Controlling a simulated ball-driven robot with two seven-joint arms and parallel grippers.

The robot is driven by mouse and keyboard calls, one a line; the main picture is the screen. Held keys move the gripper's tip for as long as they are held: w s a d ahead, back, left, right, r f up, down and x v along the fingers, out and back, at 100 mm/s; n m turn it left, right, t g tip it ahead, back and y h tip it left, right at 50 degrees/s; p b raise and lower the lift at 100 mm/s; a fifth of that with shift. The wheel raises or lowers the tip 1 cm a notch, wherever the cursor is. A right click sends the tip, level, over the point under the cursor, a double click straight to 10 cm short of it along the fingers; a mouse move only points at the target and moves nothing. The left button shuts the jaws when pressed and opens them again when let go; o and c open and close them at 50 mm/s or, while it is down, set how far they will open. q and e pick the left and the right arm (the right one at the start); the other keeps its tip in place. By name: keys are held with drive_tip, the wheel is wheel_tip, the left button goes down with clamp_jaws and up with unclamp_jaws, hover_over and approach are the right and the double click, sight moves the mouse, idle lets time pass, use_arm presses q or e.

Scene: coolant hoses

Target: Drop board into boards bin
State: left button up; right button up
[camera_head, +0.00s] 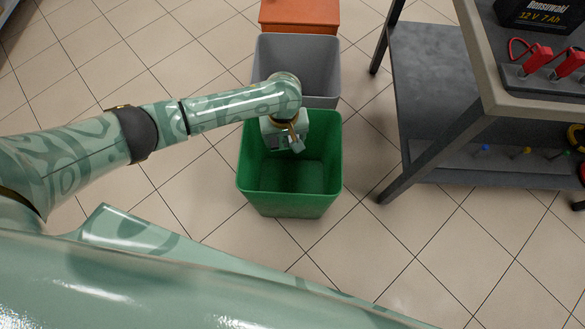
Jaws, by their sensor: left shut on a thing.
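My left gripper (294,143) hangs over the green bin (290,205), near its back edge, pointing down into the opening. It is shut on a small grey-green thing, likely the board (276,142), which is mostly hidden by the gripper and my wrist. The green bin is open at the top, and its inside is dark; I see nothing clearly lying in it. A grey bin (297,50) stands right behind it, and an orange bin (300,14) behind that. No label shows which is the boards bin. My right gripper is not in view.
A workbench (500,100) with a lower grey shelf (435,80) stands to the right, its leg near the green bin. It carries a black battery (543,14) and red clamps (538,57). The tiled floor in front and left of the bins is clear.

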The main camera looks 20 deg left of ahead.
use_arm(q)
drive_tip(key=shift+r, duration=0.1)
drive_tip(key=o, duration=1.1)
drive_tip(key=shift+c, duration=0.2)
wheel_tip(320, 180, up, 16)
drive_tip(key=p, duration=1.1)
drive_tip(key=shift+p, duration=0.35)
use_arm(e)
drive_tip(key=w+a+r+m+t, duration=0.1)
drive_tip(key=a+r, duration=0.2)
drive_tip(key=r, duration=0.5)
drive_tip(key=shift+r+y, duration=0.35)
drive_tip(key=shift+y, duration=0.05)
use_arm(q)
drive_tip(key=shift+r, duration=0.1)
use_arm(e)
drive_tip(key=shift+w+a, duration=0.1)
